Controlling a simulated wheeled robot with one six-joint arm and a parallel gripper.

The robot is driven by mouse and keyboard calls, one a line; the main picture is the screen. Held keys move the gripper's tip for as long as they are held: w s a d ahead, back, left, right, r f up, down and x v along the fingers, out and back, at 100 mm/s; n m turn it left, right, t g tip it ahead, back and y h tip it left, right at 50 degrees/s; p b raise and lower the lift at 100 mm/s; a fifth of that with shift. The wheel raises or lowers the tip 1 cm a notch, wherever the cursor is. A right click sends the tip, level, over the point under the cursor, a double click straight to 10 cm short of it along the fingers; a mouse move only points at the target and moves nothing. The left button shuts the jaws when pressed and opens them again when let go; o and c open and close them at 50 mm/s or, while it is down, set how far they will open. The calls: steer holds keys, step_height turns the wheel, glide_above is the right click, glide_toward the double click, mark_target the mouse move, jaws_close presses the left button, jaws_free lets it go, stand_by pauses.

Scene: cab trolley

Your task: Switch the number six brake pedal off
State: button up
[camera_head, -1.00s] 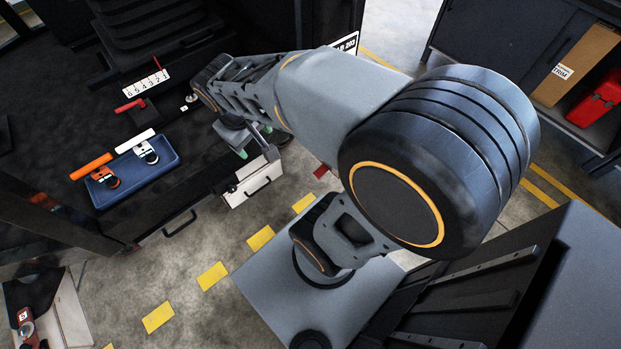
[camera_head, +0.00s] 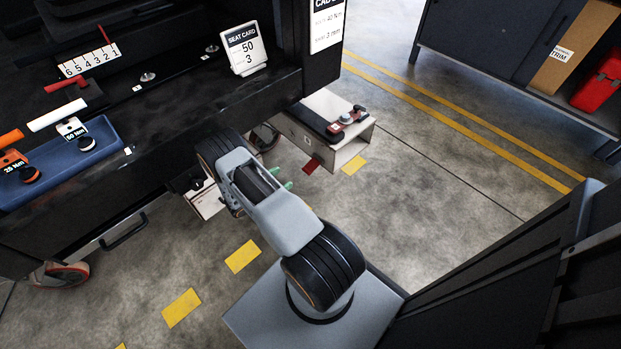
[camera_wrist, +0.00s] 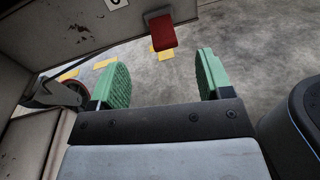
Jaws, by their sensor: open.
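A red pedal (camera_head: 312,165) sticks out low from the side of a pale trolley end, to the right of my gripper. In the wrist view the red pedal (camera_wrist: 161,35) hangs from a bracket on the pale panel, ahead of my fingers and near the middle. A number label (camera_wrist: 116,3) above it is cut off and hard to read. My gripper (camera_wrist: 162,62) is open and empty, with green finger pads on either side of the pedal's line and short of it. In the head view my gripper (camera_head: 281,178) shows partly behind the wrist.
A caster wheel (camera_wrist: 68,94) stands left of my fingers. Above is the black deck with a blue tray (camera_head: 75,160), a number strip (camera_head: 90,60) and a seat card (camera_head: 245,47). A pale box (camera_head: 206,202) sits under the deck.

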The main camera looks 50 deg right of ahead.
steer(key=n+t+b, duration=0.2)
glide_toward(310, 168)
steer(key=shift+h, duration=0.4)
steer(key=d, duration=0.3)
steer(key=d+f+b, duration=0.1)
steer(key=d, duration=0.3)
steer(key=d+f+b, duration=0.1)
steer(key=d, duration=0.2)
steer(key=shift+s+d+f, duration=0.15)
steer(key=shift+s+d, duration=0.05)
steer(key=shift+c, duration=0.2)
steer(key=c, duration=1.3)
steer(key=shift+o, duration=0.3)
